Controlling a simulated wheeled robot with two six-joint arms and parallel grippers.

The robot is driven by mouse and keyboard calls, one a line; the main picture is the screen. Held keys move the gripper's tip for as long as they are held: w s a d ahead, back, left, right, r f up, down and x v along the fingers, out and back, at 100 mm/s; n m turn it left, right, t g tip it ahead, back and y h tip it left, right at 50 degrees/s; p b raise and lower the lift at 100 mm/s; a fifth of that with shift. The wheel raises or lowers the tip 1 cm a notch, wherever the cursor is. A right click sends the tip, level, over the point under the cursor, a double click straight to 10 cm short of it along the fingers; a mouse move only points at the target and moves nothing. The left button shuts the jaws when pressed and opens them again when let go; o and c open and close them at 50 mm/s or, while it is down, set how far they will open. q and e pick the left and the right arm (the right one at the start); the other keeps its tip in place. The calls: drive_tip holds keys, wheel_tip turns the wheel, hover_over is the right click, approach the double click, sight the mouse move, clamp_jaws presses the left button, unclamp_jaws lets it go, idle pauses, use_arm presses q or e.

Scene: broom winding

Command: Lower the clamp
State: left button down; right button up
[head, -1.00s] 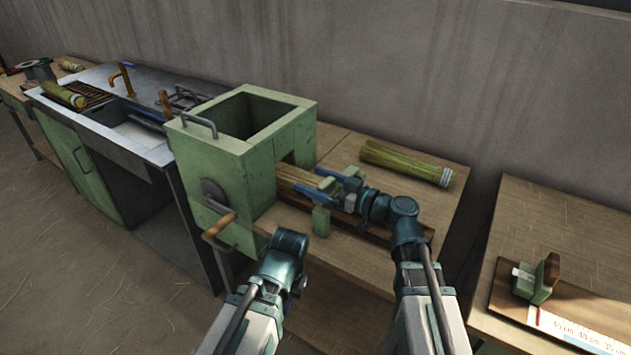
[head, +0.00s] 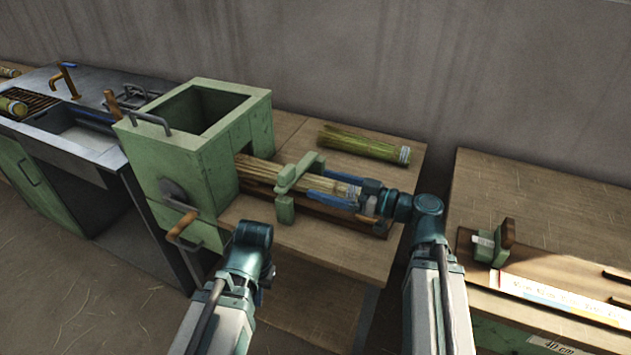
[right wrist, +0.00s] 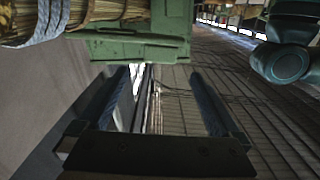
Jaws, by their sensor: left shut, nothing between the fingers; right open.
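The green clamp (head: 300,173) stands across a straw bundle (head: 262,171) that runs out of the green box. A green block of the clamp hangs at the bundle's near side. In the right wrist view the clamp (right wrist: 130,46) is just beyond the fingertips, with the bound straw (right wrist: 95,12) at top left. My right gripper (head: 326,187) is open, on the right side of the clamp by the bundle's end; in the right wrist view nothing is between its fingers (right wrist: 160,78). My left gripper (head: 268,276) is shut in front of the bench, its fingers mostly hidden.
The green box (head: 188,160) has a crank with a wooden handle (head: 181,226). A loose bundle (head: 364,145) lies on the bench behind the clamp. A sink (head: 80,125) is at left. A second table (head: 530,200) at right carries a small green block (head: 489,245). A gap separates the tables.

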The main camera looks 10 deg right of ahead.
drive_tip(key=shift+r+p, duration=0.2)
drive_tip(key=shift+p, duration=0.1)
drive_tip(key=c, duration=0.3)
drive_tip(key=r+g+p, duration=0.1)
drive_tip(key=r+p, duration=0.1)
drive_tip(key=p, duration=0.2)
drive_tip(key=w+a+r+h+p, duration=0.1)
drive_tip(key=r+p, duration=0.1)
drive_tip(key=p, duration=0.2)
drive_tip(key=r+g+h+p, duration=0.1)
drive_tip(key=r+p, duration=0.1)
drive_tip(key=p, duration=0.2)
drive_tip(key=shift+w+a+r+n+g+p, duration=0.15)
drive_tip(key=shift+a+r+n+g+p, duration=0.15)
drive_tip(key=shift+r+p, duration=0.1)
drive_tip(key=c, duration=1.2)
drive_tip(key=r+g+h+p, duration=0.1)
drive_tip(key=r+p, duration=0.1)
drive_tip(key=p, duration=0.3)
drive_tip(key=r+g+h+p, duration=0.1)
drive_tip(key=r+h+p, duration=0.1)
drive_tip(key=p, duration=0.4)
drive_tip(key=w+r+g+h+p, duration=0.1)
drive_tip(key=r+p, duration=0.3)
drive_tip(key=p, duration=0.2)
drive_tip(key=shift+d+h, duration=0.35)
drive_tip(key=shift+h, duration=0.05)
clamp_jaws()
drive_tip(key=shift+d, duration=0.1)
